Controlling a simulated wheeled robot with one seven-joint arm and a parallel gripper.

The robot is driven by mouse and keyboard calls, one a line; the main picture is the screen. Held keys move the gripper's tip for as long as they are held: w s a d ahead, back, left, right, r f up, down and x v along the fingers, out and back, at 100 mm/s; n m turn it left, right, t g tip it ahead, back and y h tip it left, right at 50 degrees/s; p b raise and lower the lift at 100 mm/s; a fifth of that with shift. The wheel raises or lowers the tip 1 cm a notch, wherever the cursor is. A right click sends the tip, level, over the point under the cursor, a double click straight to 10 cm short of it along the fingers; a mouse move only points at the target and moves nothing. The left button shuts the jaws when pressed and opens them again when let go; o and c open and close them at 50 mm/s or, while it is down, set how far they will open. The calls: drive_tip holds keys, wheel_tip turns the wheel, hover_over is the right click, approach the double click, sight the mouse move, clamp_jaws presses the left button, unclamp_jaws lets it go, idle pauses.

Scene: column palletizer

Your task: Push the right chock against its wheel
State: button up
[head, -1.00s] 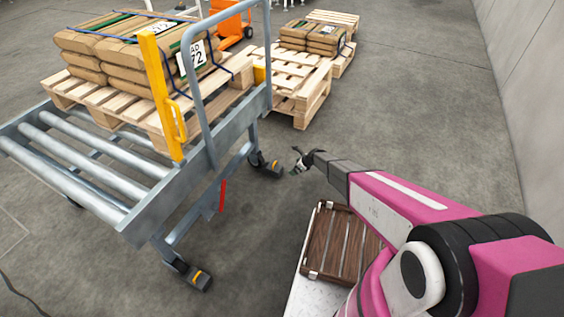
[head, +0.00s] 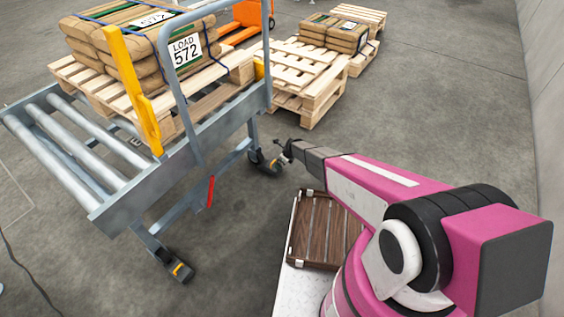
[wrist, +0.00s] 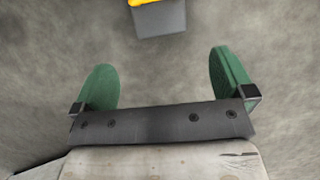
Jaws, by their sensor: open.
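The right chock, a dark grey block with a yellow top, shows in the head view (head: 276,166) on the floor beside the cart's right wheel (head: 256,158). I cannot tell whether they touch. In the wrist view the chock (wrist: 160,18) is at the top edge, partly cut off, ahead of the fingers. My gripper (wrist: 160,70) has two green fingers spread wide with nothing between them. In the head view my gripper (head: 284,152) is small and close to the chock, on its right, overlapping it slightly in the picture. A second similar chock (head: 181,271) lies by the left wheel (head: 160,257).
The grey roller cart (head: 190,165) rises over the wheels, with a red lever (head: 210,191) below and a loaded pallet (head: 105,98). Stacked pallets (head: 300,95) stand behind. A brown slatted crate (head: 325,230) lies below my arm. Floor towards the right wall (head: 548,90) is clear.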

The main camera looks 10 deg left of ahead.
sight(269, 164)
drive_tip(key=shift+f, duration=0.1)
drive_tip(key=x, duration=1)
drive_tip(key=shift+w+a+f, duration=0.1)
drive_tip(key=shift+a+f, duration=0.05)
drive_tip(key=shift+f, duration=0.1)
drive_tip(key=c, duration=1.1)
drive_tip(key=shift+w+a, duration=0.1)
drive_tip(key=shift+a, duration=0.1)
